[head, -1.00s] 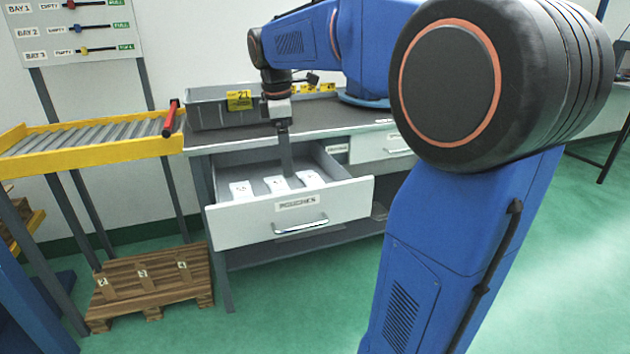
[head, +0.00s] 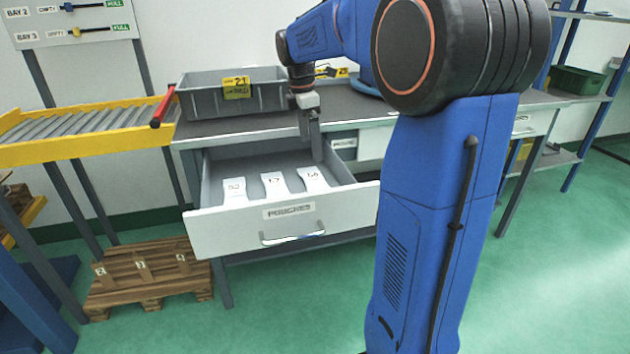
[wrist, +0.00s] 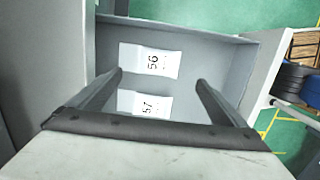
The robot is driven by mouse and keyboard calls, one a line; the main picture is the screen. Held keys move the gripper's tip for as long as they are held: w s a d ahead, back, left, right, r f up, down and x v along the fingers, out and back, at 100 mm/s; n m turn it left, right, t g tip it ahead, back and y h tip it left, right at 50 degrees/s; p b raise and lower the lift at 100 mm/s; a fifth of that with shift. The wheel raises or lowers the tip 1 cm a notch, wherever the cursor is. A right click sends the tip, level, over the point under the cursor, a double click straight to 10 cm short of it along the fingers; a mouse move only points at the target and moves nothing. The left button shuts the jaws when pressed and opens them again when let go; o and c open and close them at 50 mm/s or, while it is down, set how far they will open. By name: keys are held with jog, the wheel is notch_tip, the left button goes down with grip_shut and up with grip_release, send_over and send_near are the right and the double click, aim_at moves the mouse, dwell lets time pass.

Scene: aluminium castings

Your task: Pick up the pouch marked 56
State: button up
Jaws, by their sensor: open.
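The pouch marked 56 is a white packet with a black number. My gripper (wrist: 160,78) is open and empty, pointing down over the drawer. In the head view it (head: 317,158) hangs just behind pouch 56, apparently above it.
A third pouch (head: 234,191) lies at the drawer's left. The drawer walls stand around the pouches. A grey crate (head: 203,101) with a yellow label stands on the bench (head: 230,126). A yellow roller conveyor (head: 70,148) is at left, a wooden pallet (head: 150,285) below it.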

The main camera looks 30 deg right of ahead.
aim_at(314, 178)
jog(key=f, duration=0.7)
jog(key=d+f, duration=0.1)
jog(key=f, duration=0.3)
jog(key=shift+f, duration=0.2)
jog(key=shift+c, duration=0.7)
jog(key=c, duration=1)
jog(key=shift+c, duration=0.2)
